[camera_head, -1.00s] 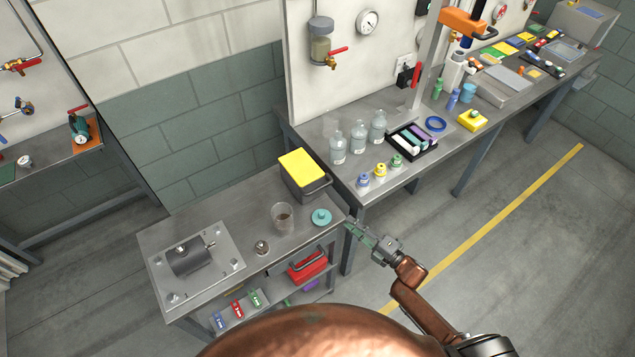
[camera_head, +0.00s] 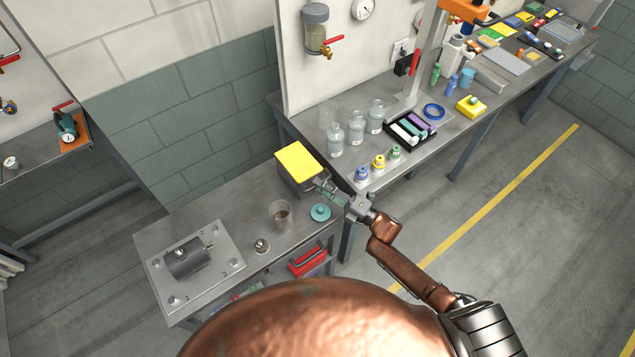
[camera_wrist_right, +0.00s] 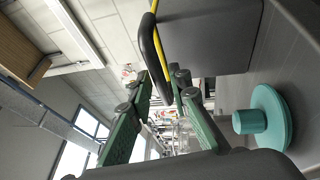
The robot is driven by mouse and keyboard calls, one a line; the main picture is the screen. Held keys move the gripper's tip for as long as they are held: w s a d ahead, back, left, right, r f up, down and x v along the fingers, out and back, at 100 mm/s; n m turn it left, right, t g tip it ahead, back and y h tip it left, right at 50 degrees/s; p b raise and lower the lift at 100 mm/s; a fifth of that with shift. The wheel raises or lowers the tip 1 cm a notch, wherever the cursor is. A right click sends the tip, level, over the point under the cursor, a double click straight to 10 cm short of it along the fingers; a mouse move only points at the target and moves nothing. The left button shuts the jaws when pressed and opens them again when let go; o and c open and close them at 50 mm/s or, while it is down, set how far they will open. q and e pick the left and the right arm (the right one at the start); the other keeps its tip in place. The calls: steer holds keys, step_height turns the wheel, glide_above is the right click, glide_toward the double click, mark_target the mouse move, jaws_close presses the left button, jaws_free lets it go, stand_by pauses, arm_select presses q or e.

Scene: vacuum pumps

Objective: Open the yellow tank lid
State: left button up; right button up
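The yellow tank lid (camera_head: 298,159) lies flat and closed on the dark grey tank (camera_head: 292,181) at the back right of the near bench. In the right wrist view the tank (camera_wrist_right: 205,40) fills the top, with only a thin yellow lid edge (camera_wrist_right: 154,7) showing. A black curved handle (camera_wrist_right: 149,45) juts out from the lid's side of the tank. My right gripper (camera_head: 322,184) is at the tank's right front side, by the handle. Its green fingers (camera_wrist_right: 163,88) are apart, with the handle in front of and between their tips; contact is unclear. My left gripper is out of view.
A teal knobbed lid (camera_head: 320,212) and a clear beaker (camera_head: 281,215) stand close to my right gripper on the near bench. Glass bottles (camera_head: 356,129) and small capped jars stand on the adjoining bench. A grey pump plate (camera_head: 190,262) lies at the left.

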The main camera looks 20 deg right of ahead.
steer(key=shift+w+a+r, duration=0.1)
steer(key=shift+w+a, duration=0.3)
steer(key=shift+w, duration=0.05)
steer(key=shift+c, duration=1.3)
jaws_close()
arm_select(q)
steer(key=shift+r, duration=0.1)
